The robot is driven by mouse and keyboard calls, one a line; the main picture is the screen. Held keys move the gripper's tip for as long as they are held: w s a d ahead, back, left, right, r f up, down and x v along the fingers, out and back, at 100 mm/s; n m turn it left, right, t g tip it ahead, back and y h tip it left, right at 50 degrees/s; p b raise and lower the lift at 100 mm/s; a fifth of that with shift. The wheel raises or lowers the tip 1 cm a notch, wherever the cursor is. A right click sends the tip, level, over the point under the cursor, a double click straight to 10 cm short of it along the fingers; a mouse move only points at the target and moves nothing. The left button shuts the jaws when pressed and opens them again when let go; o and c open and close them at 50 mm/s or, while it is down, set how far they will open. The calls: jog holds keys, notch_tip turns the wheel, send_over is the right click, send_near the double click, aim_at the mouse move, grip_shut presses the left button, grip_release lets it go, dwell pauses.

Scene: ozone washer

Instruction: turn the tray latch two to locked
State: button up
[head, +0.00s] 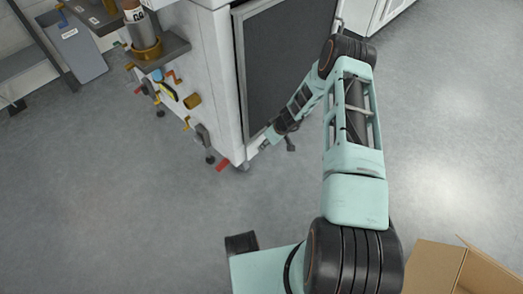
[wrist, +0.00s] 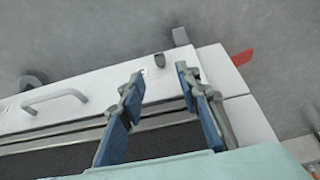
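A small dark grey latch (wrist: 159,60) stands on the white panel (wrist: 110,85) of the machine in the wrist view. I cannot tell whether it is latch two or which way it is turned. My gripper (wrist: 160,72) is open, its two blue-padded fingers apart, with the latch between and just beyond the fingertips in the picture. Contact is not visible. In the head view my gripper (head: 268,140) is at the low front corner of the white machine (head: 226,80); the latch cannot be made out there.
A grey handle (wrist: 55,100) is on the panel to the left. A red lever (wrist: 232,68) sticks out beyond the panel's right end; it also shows in the head view (head: 222,165). A cardboard box (head: 435,268) stands on the floor at right.

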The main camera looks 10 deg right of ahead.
jog(key=b+x, duration=0.2)
jog(key=x, duration=0.5)
jog(key=shift+s, duration=0.1)
grip_shut()
